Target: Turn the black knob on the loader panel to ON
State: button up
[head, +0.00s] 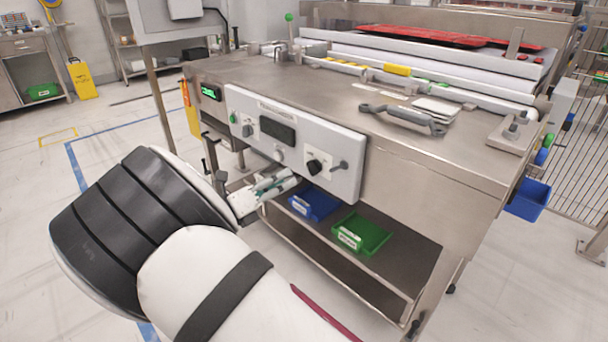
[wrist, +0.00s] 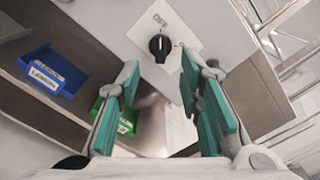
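The black knob (head: 314,167) is on the light grey loader panel (head: 236,106), right of the panel's middle. In the wrist view the knob (wrist: 160,46) sits on a white label with the word OFF above it, and its ridge seems to point towards OFF. My gripper (head: 283,182) is in front of the panel, lower left of the knob in the head view. In the wrist view my gripper (wrist: 160,66) is open and empty, its teal fingers spread to either side below the knob. They look apart from it.
A blue bin (head: 314,203) and a green bin (head: 362,234) stand on the shelf below the panel. They also show in the wrist view. A grey handle (head: 404,118) lies on the tabletop above. A blue bin (head: 528,199) hangs at the right side.

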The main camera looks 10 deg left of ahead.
aim_at(308, 168)
jog(key=b+x, duration=0.2)
jog(key=x, duration=0.6)
jog(key=shift+d, duration=0.1)
grip_shut()
